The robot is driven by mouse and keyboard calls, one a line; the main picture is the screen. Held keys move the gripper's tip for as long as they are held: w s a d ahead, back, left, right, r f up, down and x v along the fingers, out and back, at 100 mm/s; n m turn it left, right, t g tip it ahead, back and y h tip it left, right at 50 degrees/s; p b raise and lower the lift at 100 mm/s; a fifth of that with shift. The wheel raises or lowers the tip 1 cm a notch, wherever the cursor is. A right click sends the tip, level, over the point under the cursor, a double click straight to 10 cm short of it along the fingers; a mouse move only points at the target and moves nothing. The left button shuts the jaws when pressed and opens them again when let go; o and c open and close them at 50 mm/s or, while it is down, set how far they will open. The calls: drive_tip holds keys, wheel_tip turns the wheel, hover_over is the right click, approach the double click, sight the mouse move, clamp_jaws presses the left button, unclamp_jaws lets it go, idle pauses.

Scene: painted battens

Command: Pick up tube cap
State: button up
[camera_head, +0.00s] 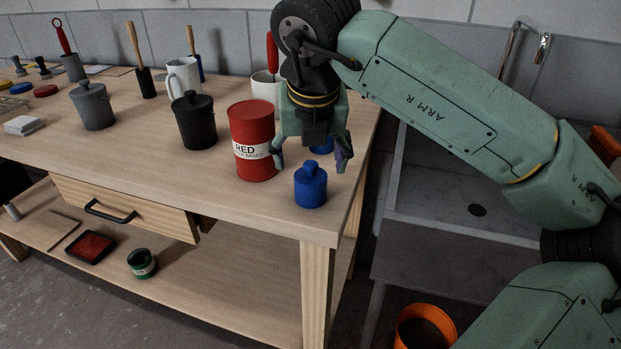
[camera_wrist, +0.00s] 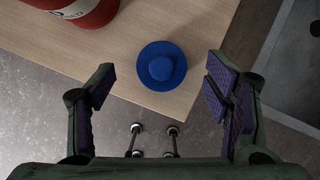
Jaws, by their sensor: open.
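No thing is plainly recognisable as a tube cap. A small blue pot-like thing with a knob on top (camera_head: 311,187) stands upright near the front right corner of the workbench. My gripper (camera_head: 308,160) is open and empty, pointing down above the bench corner. In the wrist view its fingers (camera_wrist: 163,88) are wide apart, with the blue thing ahead between them.
A red tin (camera_head: 252,140) stands close to the left of my gripper. A black lidded pot (camera_head: 194,120), a grey lidded pot (camera_head: 92,106) and mugs stand further left and back. The workbench (camera_head: 150,165) ends just right of the blue things; a sink (camera_head: 440,180) lies beyond.

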sight(311, 172)
drive_tip(key=shift+s+f+p+x, duration=0.15)
drive_tip(key=shift+p+x, duration=0.1)
drive_tip(key=shift+x, duration=0.6)
drive_tip(key=shift+s+p+x, duration=0.15)
drive_tip(key=shift+p+x, duration=0.15)
drive_tip(key=shift+x, duration=0.6)
drive_tip(key=shift+s+f+p+x, duration=0.15)
drive_tip(key=shift+p+x, duration=0.1)
drive_tip(key=shift+x, duration=0.6)
drive_tip(key=shift+d+r, duration=0.1)
drive_tip(key=shift+d, duration=0.05)
drive_tip(key=c, duration=1)
drive_tip(key=shift+r, duration=0.2)
drive_tip(key=shift+c, duration=0.3)
